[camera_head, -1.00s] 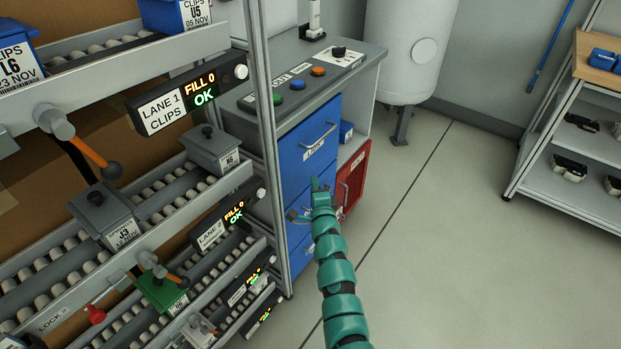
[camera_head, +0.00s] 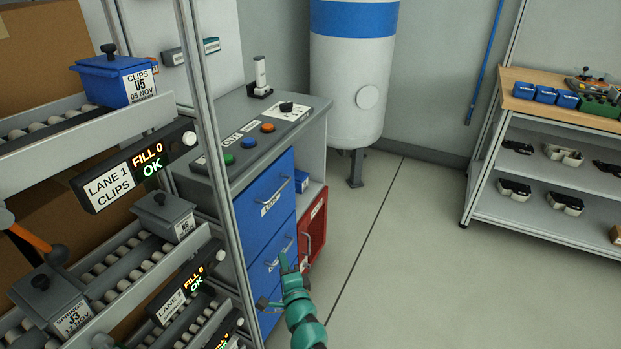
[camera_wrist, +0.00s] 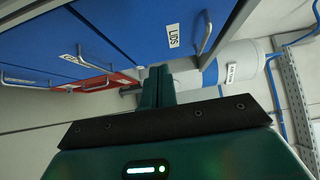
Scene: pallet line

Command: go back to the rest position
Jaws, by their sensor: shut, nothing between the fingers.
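My gripper (camera_head: 285,264) is at the end of my green arm, in front of the blue drawers (camera_head: 266,199) of the grey cabinet. In the wrist view the green fingers (camera_wrist: 158,84) are together with nothing between them. The wrist view shows the blue drawer fronts with their handles and a red door (camera_wrist: 108,84) beyond. Whether the gripper touches a drawer handle cannot be told from the head view, but it looks apart in the wrist view.
A roller rack with a blue clips bin (camera_head: 115,80) and grey bins (camera_head: 164,215) stands at the left. A white tank (camera_head: 352,75) stands behind the cabinet. A shelf bench (camera_head: 560,113) is at the right. The floor (camera_head: 420,270) between is clear.

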